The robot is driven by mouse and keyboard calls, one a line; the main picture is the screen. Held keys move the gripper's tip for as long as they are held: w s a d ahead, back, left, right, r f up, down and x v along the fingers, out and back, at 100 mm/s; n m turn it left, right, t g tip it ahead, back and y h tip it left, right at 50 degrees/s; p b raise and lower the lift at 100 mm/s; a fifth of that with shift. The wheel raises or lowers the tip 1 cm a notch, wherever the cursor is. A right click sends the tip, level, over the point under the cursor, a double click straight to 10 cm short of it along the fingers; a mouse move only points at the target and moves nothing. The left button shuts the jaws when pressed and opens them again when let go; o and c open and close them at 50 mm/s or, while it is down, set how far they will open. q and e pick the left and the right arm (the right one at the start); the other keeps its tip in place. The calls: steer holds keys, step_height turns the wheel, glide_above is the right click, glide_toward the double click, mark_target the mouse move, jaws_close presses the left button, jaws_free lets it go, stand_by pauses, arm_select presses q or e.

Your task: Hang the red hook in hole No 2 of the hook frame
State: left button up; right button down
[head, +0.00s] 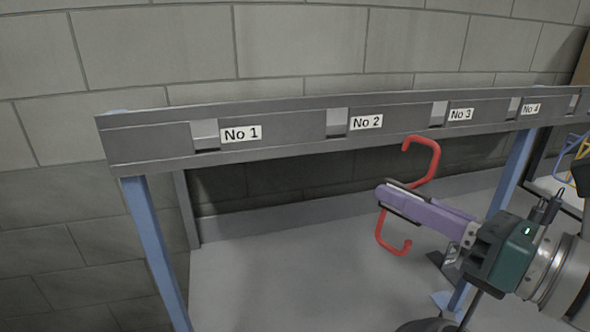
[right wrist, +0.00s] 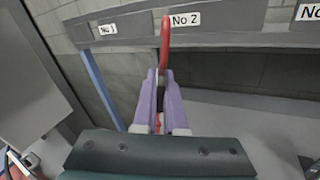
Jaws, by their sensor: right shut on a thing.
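The red hook (head: 431,160) is a bent rod, its upper curve just below the frame's lower edge between No 2 and No 3 in the head view. My right gripper (head: 391,201) is shut on the hook's middle, with curves showing above and below its purple fingers. The hook frame (head: 290,150) is a grey beam with label plates. Hole No 2 (head: 336,121) is the opening left of the No 2 label (head: 366,122). In the right wrist view the hook (right wrist: 165,42) stands upright beyond the fingers (right wrist: 160,80), overlapping the beam beside the No 2 label. My left gripper is out of view.
Blue posts (head: 154,250) carry the beam, one at the left and one behind my right arm. A block wall (head: 300,40) stands behind it. Blue and yellow items (head: 568,150) are at the far right.

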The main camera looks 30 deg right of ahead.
steer(key=w, duration=0.2)
steer(key=w+a, duration=0.1)
steer(key=w, duration=0.2)
steer(key=shift+f+p, duration=0.1)
steer(key=shift+p, duration=0.25)
steer(key=shift+w+a, duration=0.1)
steer(key=shift+w, duration=0.25)
stand_by(0.4)
steer(key=shift+w, duration=0.15)
steer(key=shift+w+a, duration=0.25)
steer(key=shift+w, duration=0.75)
steer(key=shift+w+a, duration=0.15)
steer(key=shift+w, duration=0.6)
steer(key=shift+w+a, duration=0.15)
steer(key=shift+w, duration=0.55)
steer(key=shift+f+b, duration=0.45)
steer(key=shift+b, duration=0.3)
